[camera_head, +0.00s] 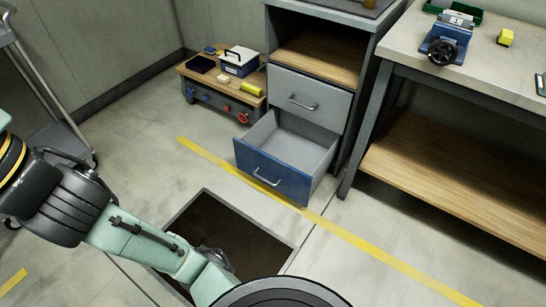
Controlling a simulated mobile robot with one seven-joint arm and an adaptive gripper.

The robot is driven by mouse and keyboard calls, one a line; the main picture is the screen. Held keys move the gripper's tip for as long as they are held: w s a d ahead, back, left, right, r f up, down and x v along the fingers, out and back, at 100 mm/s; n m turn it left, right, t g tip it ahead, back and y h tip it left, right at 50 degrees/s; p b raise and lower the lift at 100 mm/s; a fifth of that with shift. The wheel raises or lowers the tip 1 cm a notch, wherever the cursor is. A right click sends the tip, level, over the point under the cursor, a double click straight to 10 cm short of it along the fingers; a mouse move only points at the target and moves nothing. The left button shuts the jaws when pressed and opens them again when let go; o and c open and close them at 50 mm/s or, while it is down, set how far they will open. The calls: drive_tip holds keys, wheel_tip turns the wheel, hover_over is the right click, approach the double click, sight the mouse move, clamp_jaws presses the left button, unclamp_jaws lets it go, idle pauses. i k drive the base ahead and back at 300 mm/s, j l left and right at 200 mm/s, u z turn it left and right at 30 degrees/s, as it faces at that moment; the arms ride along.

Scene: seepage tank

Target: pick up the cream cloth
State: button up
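A small cream item (223,78), which looks like a folded cloth, lies on the wooden top of a low trolley (198,75) at the upper middle. It is small in this view, so its folds do not show clearly. My arm reaches in from the left edge, low over a dark pit in the floor, well apart from the trolley. My gripper's fingers do not show; the end of the arm runs behind a dark round part at the bottom edge.
An open blue drawer (272,176) juts from the cabinet. The floor pit (222,228) lies in front. A workbench (408,50) stands right.

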sight(224, 80)
drive_tip(key=i+j+z, duration=0.1)
drive_tip(key=i+j, duration=1.7)
drive_tip(key=i+j+z, duration=0.15)
drive_tip(key=i+j, duration=0.75)
